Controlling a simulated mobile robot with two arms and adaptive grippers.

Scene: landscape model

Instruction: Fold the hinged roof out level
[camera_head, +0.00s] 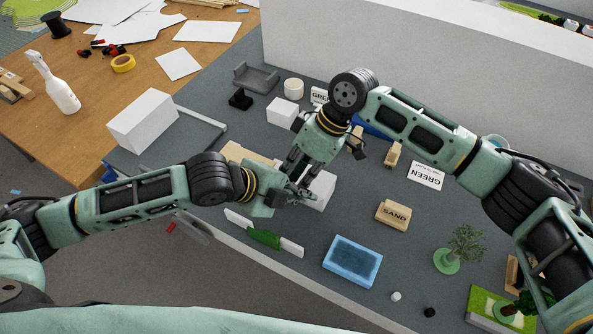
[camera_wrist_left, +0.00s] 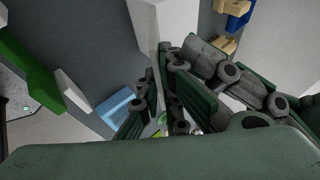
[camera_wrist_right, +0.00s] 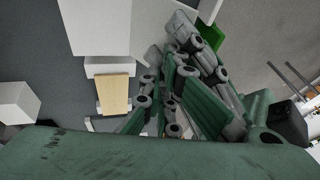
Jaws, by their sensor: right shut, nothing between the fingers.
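A white block-like model (camera_head: 321,188) stands on the grey table, partly hidden behind my grippers. I cannot tell which surface is its hinged roof. In the right wrist view a large white body (camera_wrist_right: 95,25) shows at the top, with a tan panel (camera_wrist_right: 113,94) below it. The white body also shows in the left wrist view (camera_wrist_left: 150,22). My left gripper (camera_head: 304,189) is beside the white model; its opening is unclear. My right gripper (camera_head: 290,172) is shut and empty, pointing down close to the left one. The two grippers overlap in both wrist views.
A white-and-green strip (camera_head: 264,238) lies near the front edge. A blue tray (camera_head: 352,261), a SAND block (camera_head: 393,214), a GREEN card (camera_head: 426,175) and a small tree (camera_head: 465,245) stand to the right. A white box (camera_head: 154,120) and a white cube (camera_head: 282,112) are behind.

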